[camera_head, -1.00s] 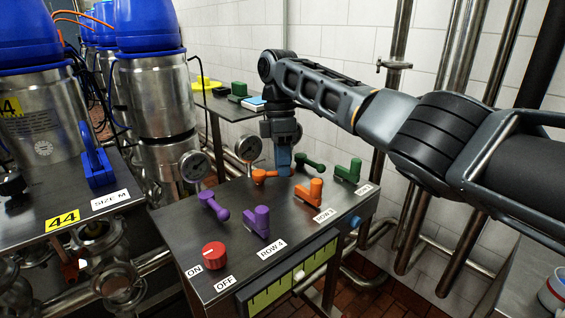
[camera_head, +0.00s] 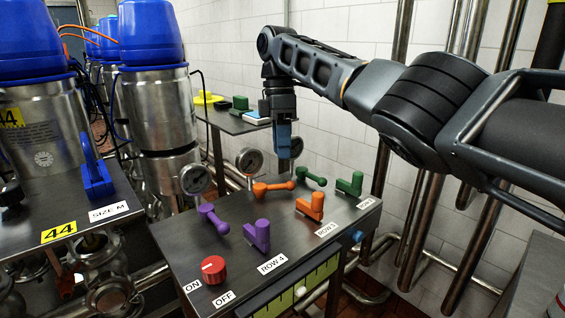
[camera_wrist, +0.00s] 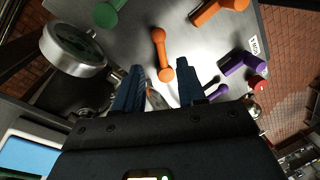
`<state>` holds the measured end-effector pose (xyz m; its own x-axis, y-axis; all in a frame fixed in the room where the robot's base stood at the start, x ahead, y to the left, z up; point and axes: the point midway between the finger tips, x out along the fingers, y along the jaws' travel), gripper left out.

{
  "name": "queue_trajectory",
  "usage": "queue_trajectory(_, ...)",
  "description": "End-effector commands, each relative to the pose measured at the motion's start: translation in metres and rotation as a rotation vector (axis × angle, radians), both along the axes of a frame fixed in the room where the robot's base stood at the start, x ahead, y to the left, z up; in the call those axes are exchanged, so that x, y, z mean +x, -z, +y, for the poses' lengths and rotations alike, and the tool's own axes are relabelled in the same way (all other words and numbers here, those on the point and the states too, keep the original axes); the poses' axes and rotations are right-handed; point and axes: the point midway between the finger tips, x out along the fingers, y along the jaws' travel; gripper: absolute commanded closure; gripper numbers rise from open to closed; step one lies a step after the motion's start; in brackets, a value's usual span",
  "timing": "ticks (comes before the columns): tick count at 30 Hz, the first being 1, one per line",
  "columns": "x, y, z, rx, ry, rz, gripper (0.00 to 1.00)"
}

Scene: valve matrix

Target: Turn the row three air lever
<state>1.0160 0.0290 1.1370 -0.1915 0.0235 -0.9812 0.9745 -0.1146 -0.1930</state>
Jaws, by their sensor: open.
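Row three carries two orange levers on the steel panel: a rear lever (camera_head: 272,188) with a round-ended handle and a front block-shaped lever (camera_head: 312,206) near the ROW 3 label. No air label is readable. The rear lever's handle points right and slightly away, unlike the green and purple rear handles, which angle towards the front. My gripper (camera_head: 284,155) is above the rear orange lever, apart from it. In the wrist view my gripper (camera_wrist: 161,88) has its fingers spread and empty, with the rear orange lever (camera_wrist: 162,55) just beyond the tips.
Green levers (camera_head: 311,178) and purple levers (camera_head: 212,219) flank the orange row. Gauges (camera_head: 249,162) stand along the panel's rear edge, close to my gripper. A red ON/OFF knob (camera_head: 213,270) is at the front left.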

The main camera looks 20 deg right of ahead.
Motion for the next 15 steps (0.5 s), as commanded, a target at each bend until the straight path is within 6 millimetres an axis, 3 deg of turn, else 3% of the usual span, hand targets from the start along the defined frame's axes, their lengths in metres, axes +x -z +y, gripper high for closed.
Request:
queue_trajectory(11,0.0011,-0.0067,-0.0004,0.0,0.0,0.001,0.61)
queue_trajectory(15,0.0007,-0.0028,0.0007,0.004,-0.004,-0.009,0.74)
